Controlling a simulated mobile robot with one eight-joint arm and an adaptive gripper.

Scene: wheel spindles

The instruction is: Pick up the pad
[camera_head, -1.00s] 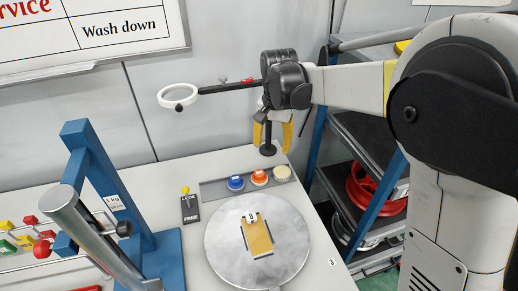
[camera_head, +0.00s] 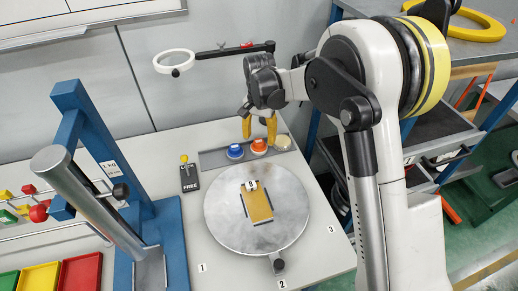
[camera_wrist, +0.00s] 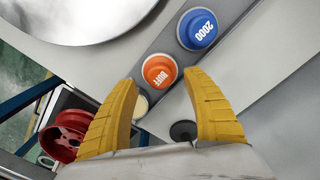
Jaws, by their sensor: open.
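Round pads sit in a grey tray (camera_head: 212,158) at the back of the table. One is blue (camera_head: 235,151), marked 2000 in the wrist view (camera_wrist: 197,29). One is orange (camera_head: 259,146), marked BUFF in the wrist view (camera_wrist: 160,71). A cream one (camera_head: 283,142) is at the right end, partly hidden by a finger in the wrist view (camera_wrist: 140,106). My gripper (camera_head: 259,127) is open and empty, its yellow fingers pointing down near the orange pad. In the wrist view, the orange pad shows between the fingertips (camera_wrist: 163,82). I cannot tell the exact height gap.
A round metal turntable (camera_head: 222,215) holds a tan block (camera_head: 258,206) in front of the tray. A blue frame (camera_head: 115,170) stands left, beside a FREE lock switch (camera_head: 190,177). A magnifier ring (camera_head: 173,62) is behind. Shelves with a red wheel (camera_wrist: 68,134) stand right.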

